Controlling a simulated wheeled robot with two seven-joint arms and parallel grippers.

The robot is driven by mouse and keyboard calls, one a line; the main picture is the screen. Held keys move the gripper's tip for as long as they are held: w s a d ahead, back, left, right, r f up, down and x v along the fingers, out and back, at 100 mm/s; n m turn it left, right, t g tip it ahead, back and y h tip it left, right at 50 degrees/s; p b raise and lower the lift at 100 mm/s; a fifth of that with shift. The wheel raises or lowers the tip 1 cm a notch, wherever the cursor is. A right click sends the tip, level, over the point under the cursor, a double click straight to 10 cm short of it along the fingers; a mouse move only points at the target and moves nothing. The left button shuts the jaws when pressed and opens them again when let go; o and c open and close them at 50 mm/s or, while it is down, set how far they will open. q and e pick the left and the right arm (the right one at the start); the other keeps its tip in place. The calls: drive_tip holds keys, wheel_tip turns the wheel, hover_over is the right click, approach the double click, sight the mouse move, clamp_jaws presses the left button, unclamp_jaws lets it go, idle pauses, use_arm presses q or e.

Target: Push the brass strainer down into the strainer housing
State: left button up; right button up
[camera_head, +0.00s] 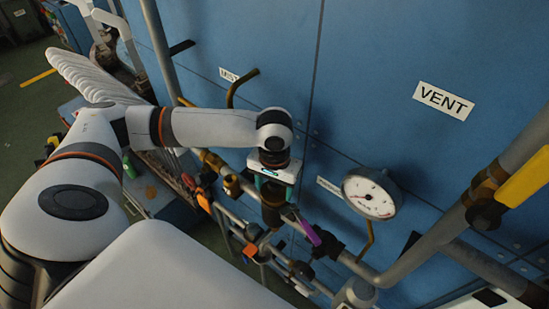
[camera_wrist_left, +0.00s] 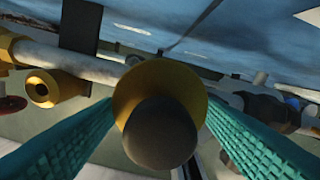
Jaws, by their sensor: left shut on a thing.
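My left gripper (camera_head: 272,188) points down at the pipework in front of the blue panel. In the left wrist view its two teal fingers (camera_wrist_left: 160,102) are shut on the brass strainer (camera_wrist_left: 158,74), a round brass piece with a dark rounded end toward the camera. In the head view the gripper hides the strainer. A dark fitting (camera_head: 271,214) on the pipe, likely the strainer housing, shows just below the fingers. How far the strainer sits in it cannot be told. My right gripper is not in view.
An open brass fitting (camera_head: 232,186) stands on the pipe left of the gripper, also in the wrist view (camera_wrist_left: 42,88). A purple lever (camera_head: 310,232) and a pressure gauge (camera_head: 371,193) are close on the right. A bent brass pipe (camera_head: 236,86) sticks out above.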

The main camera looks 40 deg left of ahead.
use_arm(q)
drive_tip(key=shift+f, duration=1.2)
drive_tip(key=o, duration=1.4)
drive_tip(key=shift+o, duration=1.1)
drive_tip(key=shift+s+a, duration=0.1)
drive_tip(key=shift+a, duration=0.05)
drive_tip(key=shift+d, duration=0.2)
drive_tip(key=shift+b, duration=0.3)
